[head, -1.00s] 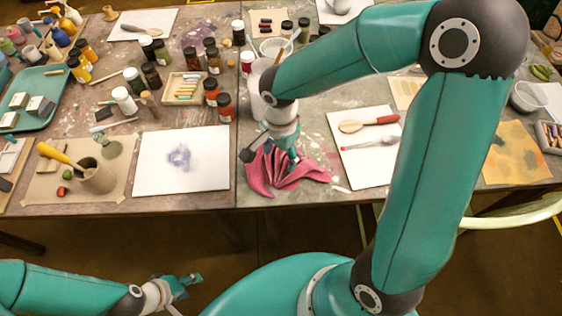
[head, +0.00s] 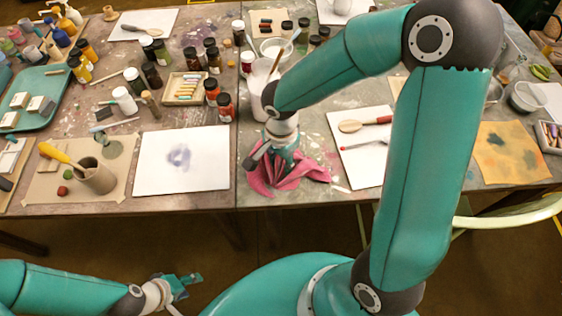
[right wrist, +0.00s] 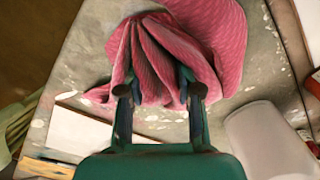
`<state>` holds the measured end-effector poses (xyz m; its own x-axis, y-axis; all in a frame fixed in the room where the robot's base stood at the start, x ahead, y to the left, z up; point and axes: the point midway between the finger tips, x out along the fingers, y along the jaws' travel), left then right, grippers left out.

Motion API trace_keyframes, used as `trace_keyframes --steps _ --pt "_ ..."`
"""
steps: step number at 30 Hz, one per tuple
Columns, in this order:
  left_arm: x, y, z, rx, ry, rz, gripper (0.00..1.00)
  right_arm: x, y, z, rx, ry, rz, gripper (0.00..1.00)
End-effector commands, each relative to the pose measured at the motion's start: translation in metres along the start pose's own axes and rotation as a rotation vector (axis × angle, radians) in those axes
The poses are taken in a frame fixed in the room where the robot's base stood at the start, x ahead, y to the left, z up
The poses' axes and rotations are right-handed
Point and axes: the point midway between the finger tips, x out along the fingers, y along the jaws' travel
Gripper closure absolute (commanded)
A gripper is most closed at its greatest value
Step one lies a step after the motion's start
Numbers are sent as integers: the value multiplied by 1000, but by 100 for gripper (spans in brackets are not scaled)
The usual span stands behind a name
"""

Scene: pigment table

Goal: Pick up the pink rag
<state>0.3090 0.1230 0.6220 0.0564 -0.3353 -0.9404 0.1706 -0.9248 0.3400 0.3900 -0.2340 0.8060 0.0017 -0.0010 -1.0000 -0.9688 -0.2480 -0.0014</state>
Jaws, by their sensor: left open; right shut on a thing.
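The pink rag (head: 282,179) is bunched up near the front edge of the table, just right of the seam, in the head view. In the right wrist view the rag (right wrist: 160,50) shows as gathered folds between the fingers. My right gripper (head: 270,163) is over the rag and shut on it; its fingers (right wrist: 160,97) pinch the cloth in the right wrist view. The rag's lower parts seem close to the table, and I cannot tell whether it touches. My left gripper (head: 186,283) is open and empty, in front of the table at the lower left.
A white container (head: 258,97) stands just behind the rag, also seen in the right wrist view (right wrist: 262,138). A white sheet (head: 182,160) lies to the left. A board with a spoon (head: 362,165) lies to the right. Several jars stand further back.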

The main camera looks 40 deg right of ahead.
Motion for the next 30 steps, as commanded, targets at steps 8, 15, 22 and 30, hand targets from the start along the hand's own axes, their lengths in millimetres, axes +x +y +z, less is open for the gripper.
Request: trace_keyframes --steps 8,15,22,30 --pt "0 0 0 0 0 0 50 -2 0 1 -2 -1 0 100" --pt "-2 1 0 0 0 0 50 -26 -1 0 0 0 -5 100" --pt "-6 2 0 0 0 0 50 -80 -2 0 -2 2 -9 100" --pt "-10 4 0 0 0 0 50 -153 -2 1 -2 -1 -7 100"
